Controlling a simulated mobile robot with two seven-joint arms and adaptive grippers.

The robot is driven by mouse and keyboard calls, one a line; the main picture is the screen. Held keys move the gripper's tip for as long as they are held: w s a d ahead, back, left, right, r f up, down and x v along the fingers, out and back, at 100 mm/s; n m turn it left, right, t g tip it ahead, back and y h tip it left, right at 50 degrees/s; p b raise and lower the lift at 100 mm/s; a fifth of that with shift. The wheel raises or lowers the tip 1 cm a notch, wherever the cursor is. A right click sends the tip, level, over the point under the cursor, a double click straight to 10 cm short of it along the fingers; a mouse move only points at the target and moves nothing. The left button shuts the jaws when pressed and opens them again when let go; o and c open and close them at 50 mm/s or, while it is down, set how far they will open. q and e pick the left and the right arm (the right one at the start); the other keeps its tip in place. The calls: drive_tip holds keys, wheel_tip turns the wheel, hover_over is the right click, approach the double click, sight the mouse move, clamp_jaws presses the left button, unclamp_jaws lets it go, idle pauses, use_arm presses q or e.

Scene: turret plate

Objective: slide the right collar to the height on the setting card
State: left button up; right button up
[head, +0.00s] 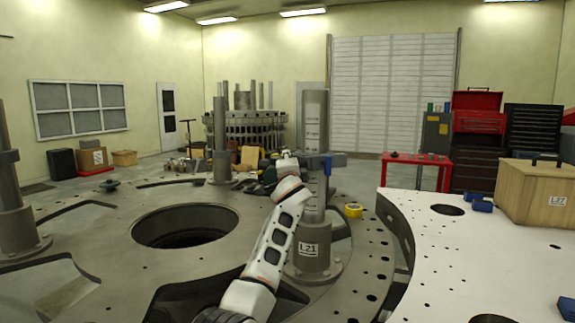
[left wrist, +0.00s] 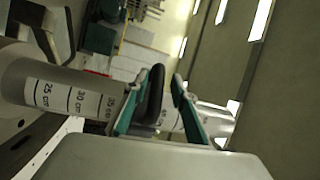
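The right post (head: 314,115) stands upright on a base marked L21, with a scale strip on its side. A collar with a blue part (head: 338,159) is around it at mid height. My left gripper (head: 290,160) is at the collar's left side, partly hidden by its own arm. In the left wrist view the post (left wrist: 28,82) shows marks 25, 30 and 35 cm. The left gripper's teal-padded fingers (left wrist: 157,108) are apart, with a dark curved piece (left wrist: 151,92), likely part of the collar, between them. I see no readable setting card. My right gripper is out of view.
The grey turret plate (head: 100,222) has a large round opening (head: 186,226). Other posts stand at far left (head: 10,190) and middle (head: 220,130). A yellow item (head: 353,210) lies near the right post. A white table (head: 440,250) at right holds a wooden box (head: 535,190) and blue pieces.

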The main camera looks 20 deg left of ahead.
use_arm(q)
drive_tip(key=shift+f, duration=0.2)
drive_tip(key=shift+s+d+f, duration=0.1)
drive_tip(key=shift+s+d, duration=0.15)
drive_tip(key=shift+s, duration=0.15)
drive_tip(key=v, duration=1.1)
drive_tip(key=shift+s, duration=0.1)
